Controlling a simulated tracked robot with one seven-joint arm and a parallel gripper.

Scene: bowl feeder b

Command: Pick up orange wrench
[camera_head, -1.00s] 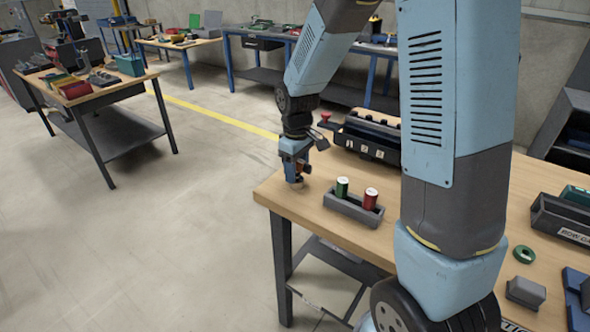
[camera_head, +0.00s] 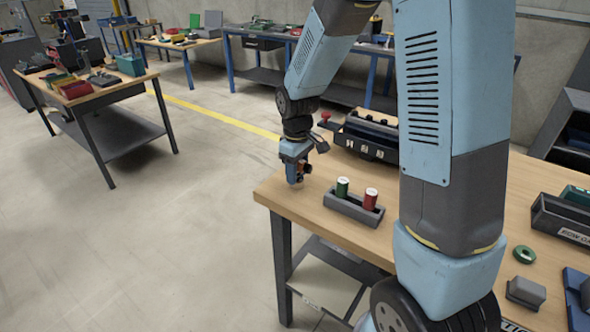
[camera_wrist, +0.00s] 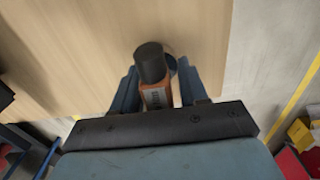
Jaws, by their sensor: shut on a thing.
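My gripper (camera_head: 294,178) is at the near left corner of the wooden table, left of the grey holder. In the wrist view my gripper (camera_wrist: 158,88) is shut on an orange item (camera_wrist: 157,96) with a pale printed label and a black round cap. The item looks more like a small bottle than a wrench, and its lower part is hidden by the gripper. A bit of orange (camera_head: 304,169) also shows beside the fingers in the head view. I see no clear wrench shape. Whether the item touches the table cannot be told.
A grey holder (camera_head: 345,207) with a green-labelled and a red-labelled cylinder stands close right of my gripper. A black bin unit (camera_head: 366,150) is behind it. A green ring (camera_head: 524,254) and a grey block (camera_head: 526,292) lie at the right. The table edge is near on the left.

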